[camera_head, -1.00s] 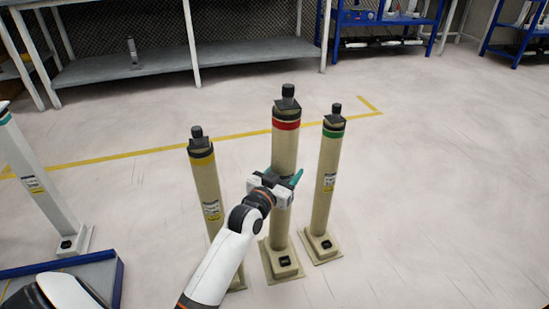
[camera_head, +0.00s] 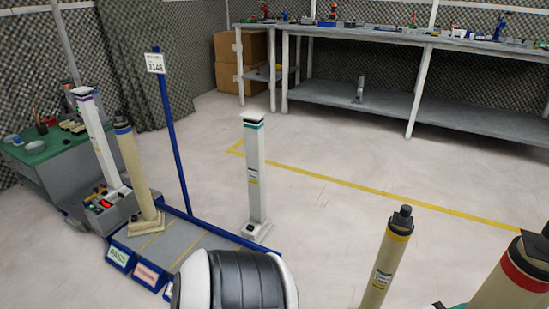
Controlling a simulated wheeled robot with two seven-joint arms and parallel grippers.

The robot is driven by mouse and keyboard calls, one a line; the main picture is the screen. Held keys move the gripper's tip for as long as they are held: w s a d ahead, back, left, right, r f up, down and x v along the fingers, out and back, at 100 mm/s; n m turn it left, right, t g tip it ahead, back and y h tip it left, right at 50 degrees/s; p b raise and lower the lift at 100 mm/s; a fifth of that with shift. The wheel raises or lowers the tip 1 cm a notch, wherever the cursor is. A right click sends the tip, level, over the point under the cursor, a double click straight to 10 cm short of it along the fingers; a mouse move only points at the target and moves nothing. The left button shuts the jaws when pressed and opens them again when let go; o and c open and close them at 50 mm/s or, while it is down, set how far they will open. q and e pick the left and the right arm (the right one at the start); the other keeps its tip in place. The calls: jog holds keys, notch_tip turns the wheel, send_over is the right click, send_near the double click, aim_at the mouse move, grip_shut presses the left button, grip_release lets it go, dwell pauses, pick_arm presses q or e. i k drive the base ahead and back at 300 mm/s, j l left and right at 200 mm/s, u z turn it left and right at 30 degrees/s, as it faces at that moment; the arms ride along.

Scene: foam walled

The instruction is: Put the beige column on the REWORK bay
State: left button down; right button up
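A beige column with a red band (camera_head: 510,283) is close at the bottom right, cut off by the picture edge. A sliver of my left gripper (camera_head: 437,305) shows beside it; its fingertips are mostly out of frame. The column has shifted apart from its neighbours, so the gripper appears shut on it. The low blue-edged platform (camera_head: 198,242) stands at lower left, with bays marked by front labels. One label reads PASS (camera_head: 117,256); a reddish label (camera_head: 147,274) beside it is too small to read surely. My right gripper is not in view.
A blue-banded beige column (camera_head: 136,175) stands on the platform's left bay. A blue sign post (camera_head: 174,135) rises behind. A yellow-banded beige column (camera_head: 386,262) stands right. Open floor lies between.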

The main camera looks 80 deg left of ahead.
aim_at(175, 239)
jog(key=k+j+u, duration=0.25)
jog(key=k+j, duration=0.2)
jog(key=j, duration=0.3)
jog(key=k+j+u, duration=0.15)
jog(key=j, duration=0.25)
jog(key=k+j+u, duration=0.15)
jog(key=j, duration=0.25)
jog(key=k+j+u, duration=0.15)
jog(key=j, duration=0.3)
jog(key=k+j+u, duration=0.1)
jog(key=j, duration=0.35)
jog(key=k+j+u, duration=0.15)
jog(key=j, duration=0.35)
jog(key=k+j+u, duration=0.15)
jog(key=j, duration=0.3)
